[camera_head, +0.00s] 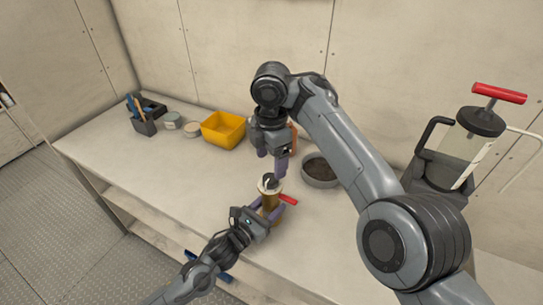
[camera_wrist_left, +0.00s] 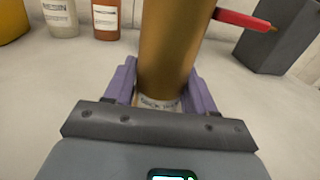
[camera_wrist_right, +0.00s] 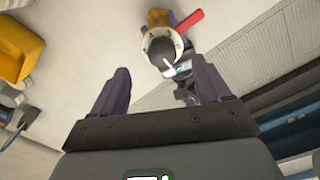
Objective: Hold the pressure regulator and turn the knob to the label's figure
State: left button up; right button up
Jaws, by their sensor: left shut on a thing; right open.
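The pressure regulator has a brass body (camera_wrist_left: 172,45), a pale collar and a dark knob (camera_head: 270,181) on top. A red lever (camera_head: 287,199) sticks out from its side. My left gripper (camera_head: 269,207) is shut around the brass body and holds it upright at the bench. Pale lettering low on the body (camera_wrist_left: 158,103) is partly hidden by the gripper and unreadable. My right gripper (camera_head: 272,165) is open and empty above the knob. In the right wrist view the knob (camera_wrist_right: 165,48) with a white pointer line lies beyond the open fingers (camera_wrist_right: 162,88).
On the bench (camera_head: 150,170) stand a yellow bin (camera_head: 223,130), small jars (camera_head: 172,121), a tool holder (camera_head: 144,124) and a round dark-filled dish (camera_head: 320,171). A pump with a red handle (camera_head: 499,93) stands at the right. The bench's left part is clear.

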aim_at(270, 178)
jog(key=shift+s+a+f, duration=0.15)
jog(key=shift+s+f, duration=0.05)
jog(key=shift+f, duration=3.3)
jog(key=c, duration=0.6)
jog(key=shift+n, duration=0.4)
